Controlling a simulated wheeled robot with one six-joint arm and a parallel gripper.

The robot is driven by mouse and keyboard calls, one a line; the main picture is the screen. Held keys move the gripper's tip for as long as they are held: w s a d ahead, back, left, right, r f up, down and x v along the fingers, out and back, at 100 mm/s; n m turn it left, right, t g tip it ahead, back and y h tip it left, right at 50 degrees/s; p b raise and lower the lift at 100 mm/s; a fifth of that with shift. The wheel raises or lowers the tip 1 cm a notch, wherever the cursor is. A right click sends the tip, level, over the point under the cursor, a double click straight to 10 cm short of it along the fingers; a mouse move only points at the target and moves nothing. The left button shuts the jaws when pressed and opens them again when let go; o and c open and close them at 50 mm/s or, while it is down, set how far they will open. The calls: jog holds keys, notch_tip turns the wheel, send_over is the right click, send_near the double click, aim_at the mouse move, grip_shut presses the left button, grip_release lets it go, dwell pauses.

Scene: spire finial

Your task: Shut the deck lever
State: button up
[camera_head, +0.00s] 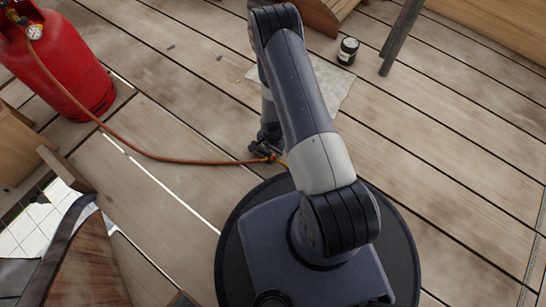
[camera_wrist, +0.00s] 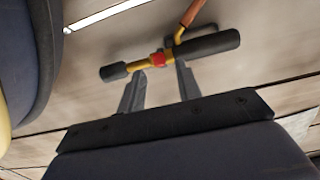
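A fitting with a brass pipe (camera_wrist: 143,65), a red knob (camera_wrist: 158,59) and black ends lies across the fingertips in the wrist view. Its longer black grip (camera_wrist: 208,45) points right and its short black end (camera_wrist: 114,72) points left. I cannot tell for sure which part is the deck lever. My gripper (camera_wrist: 160,75) is open, its two grey fingers apart, with the red knob just beyond the gap between them. Whether the fingers touch the pipe is unclear. In the head view my gripper (camera_head: 265,150) is low over the deck, partly hidden by my arm.
An orange hose (camera_head: 180,161) runs from a red gas cylinder (camera_head: 58,65) at upper left to the fitting. Wooden pieces lie at left. The plank deck (camera_head: 450,170) at right is clear.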

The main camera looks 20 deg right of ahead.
aim_at(273, 158)
notch_tip(273, 158, down, 4)
jog(key=shift+f+b, duration=0.2)
jog(key=shift+b, duration=0.5)
jog(key=shift+c, duration=0.2)
grip_shut()
